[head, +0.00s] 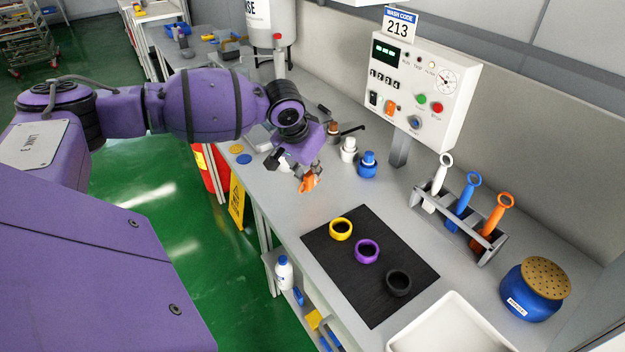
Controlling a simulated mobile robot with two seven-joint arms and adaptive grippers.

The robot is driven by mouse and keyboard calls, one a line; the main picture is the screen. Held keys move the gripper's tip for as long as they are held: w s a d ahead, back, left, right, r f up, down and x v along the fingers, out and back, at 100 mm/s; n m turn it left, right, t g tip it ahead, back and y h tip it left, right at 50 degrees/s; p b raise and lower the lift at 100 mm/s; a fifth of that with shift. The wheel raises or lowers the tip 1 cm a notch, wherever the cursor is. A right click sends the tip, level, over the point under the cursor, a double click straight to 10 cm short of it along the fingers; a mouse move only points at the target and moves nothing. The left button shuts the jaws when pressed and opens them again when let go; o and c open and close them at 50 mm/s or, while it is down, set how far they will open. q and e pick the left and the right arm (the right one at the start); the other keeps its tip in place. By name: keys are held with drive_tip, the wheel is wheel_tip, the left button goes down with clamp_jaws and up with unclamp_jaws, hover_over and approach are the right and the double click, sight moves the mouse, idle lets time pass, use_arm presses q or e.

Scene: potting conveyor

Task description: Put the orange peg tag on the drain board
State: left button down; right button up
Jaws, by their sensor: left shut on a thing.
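My left gripper (303,172) is above the grey bench, pointing down and shut on a small orange piece, which looks like the orange peg tag (309,184). Its shape is partly hidden by the fingers. The black ribbed mat, which appears to be the drain board (405,243), lies flat on the bench in front and to the right of the gripper. A yellow ring (341,229), a purple ring (367,251) and a black ring (397,283) lie on it in a row. My right gripper is not in view.
Blue (367,165) and white (348,150) bottles stand behind the gripper. A grey rack (490,243) holds white, blue and orange handled tools. A blue pot (532,291) and white tray (450,325) are at the right. A control box (420,80) stands on a post behind.

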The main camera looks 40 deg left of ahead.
sight(311, 177)
use_arm(q)
drive_tip(key=shift+w+a+f, duration=0.25)
drive_tip(key=shift+w+f, duration=0.1)
drive_tip(key=shift+f, duration=1.65)
drive_tip(key=shift+f, duration=0.15)
drive_tip(key=c, duration=1.7)
unclamp_jaws()
drive_tip(key=shift+c, duration=0.2)
drive_tip(key=shift+r, duration=0.4)
drive_tip(key=p+v, duration=0.1)
drive_tip(key=v, duration=1)
drive_tip(key=shift+s+r, duration=0.2)
